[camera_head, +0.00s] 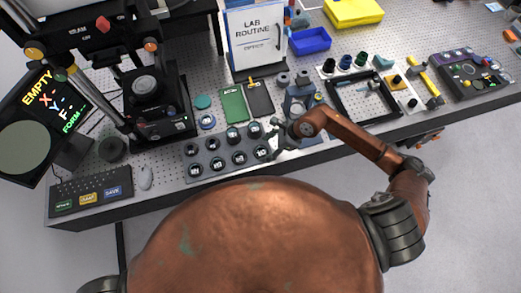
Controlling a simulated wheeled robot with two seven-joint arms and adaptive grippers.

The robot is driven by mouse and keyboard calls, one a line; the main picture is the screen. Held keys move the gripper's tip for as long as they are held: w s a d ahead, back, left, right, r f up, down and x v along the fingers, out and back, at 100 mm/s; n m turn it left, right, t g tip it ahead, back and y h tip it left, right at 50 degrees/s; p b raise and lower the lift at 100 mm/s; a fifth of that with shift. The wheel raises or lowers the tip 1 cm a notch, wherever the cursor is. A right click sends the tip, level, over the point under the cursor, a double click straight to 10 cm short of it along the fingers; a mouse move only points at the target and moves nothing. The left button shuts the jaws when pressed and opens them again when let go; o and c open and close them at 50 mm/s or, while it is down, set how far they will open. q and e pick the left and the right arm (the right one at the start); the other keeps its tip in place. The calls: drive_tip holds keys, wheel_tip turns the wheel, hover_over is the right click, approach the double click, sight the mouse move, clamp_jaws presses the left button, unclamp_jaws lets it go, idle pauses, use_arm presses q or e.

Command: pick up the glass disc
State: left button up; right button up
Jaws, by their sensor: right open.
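My right gripper (278,143) is open at the right end of a grey rack (215,172), low over the front of the bench. It holds nothing that I can see. I cannot surely pick out the glass disc. A flat teal disc (203,101) lies left of a green board, and a small round ringed piece (207,121) lies just in front of it; either could be it. Both are up and left of my right gripper, apart from it. My left gripper is out of view.
The rack holds several dark round pieces. A tall black instrument (160,110) stands at left, beside a screen reading EMPTY (45,95). A keyboard (90,189) lies front left. A blue-grey fixture (300,100) is close behind my right gripper. A black frame (365,98) lies to its right.

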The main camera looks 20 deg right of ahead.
drive_tip(key=shift+x, duration=0.95)
drive_tip(key=c, duration=1.3)
